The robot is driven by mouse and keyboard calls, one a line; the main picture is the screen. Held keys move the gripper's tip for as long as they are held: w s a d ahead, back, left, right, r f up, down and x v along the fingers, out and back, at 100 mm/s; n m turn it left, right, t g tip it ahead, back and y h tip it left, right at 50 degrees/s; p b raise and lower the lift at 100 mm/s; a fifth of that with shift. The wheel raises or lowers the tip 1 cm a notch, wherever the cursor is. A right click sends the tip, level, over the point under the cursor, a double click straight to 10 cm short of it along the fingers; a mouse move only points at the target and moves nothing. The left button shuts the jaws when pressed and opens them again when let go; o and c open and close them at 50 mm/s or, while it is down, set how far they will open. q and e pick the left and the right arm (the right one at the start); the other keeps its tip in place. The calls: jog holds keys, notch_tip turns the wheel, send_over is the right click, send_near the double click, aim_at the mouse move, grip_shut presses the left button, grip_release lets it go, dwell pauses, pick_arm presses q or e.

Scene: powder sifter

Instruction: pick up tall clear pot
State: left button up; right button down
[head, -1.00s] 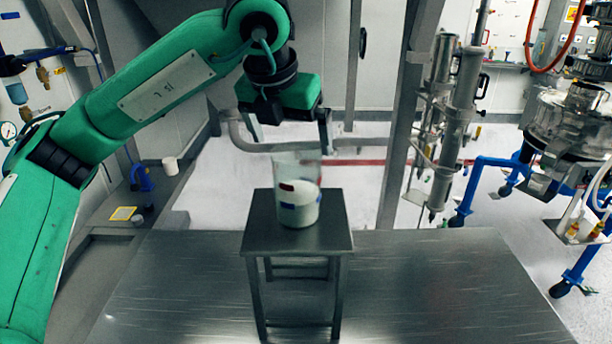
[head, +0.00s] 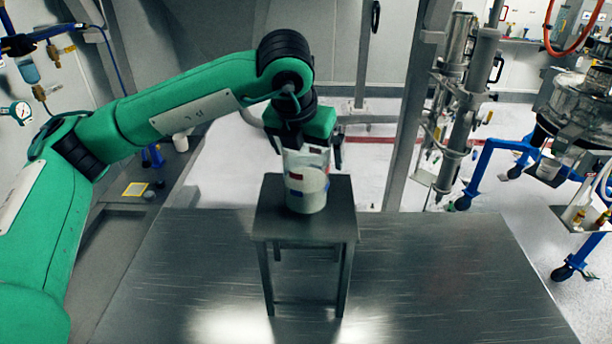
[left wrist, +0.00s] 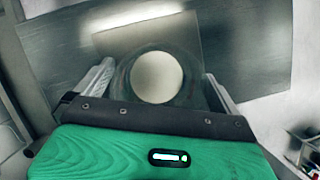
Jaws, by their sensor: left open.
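The tall clear pot (head: 306,188) stands upright on a small metal stool (head: 306,226). It holds white powder to about half its height and has small red and blue marks on its side. My left gripper (head: 308,152) is open above and around the top of the pot, one finger on either side. In the left wrist view the pot's round mouth with white powder (left wrist: 157,77) lies between the two open fingers. Whether the fingers touch the pot cannot be told. My right gripper is not in view.
The stool stands on a wide metal table (head: 440,270), which is clear around it. A metal post (head: 412,110) rises behind the table. Steel equipment on a blue wheeled frame (head: 480,170) stands at the right.

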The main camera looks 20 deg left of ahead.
pick_arm(q)
jog(key=c, duration=1.4)
jog(key=shift+c, duration=0.8)
jog(key=shift+r, duration=0.1)
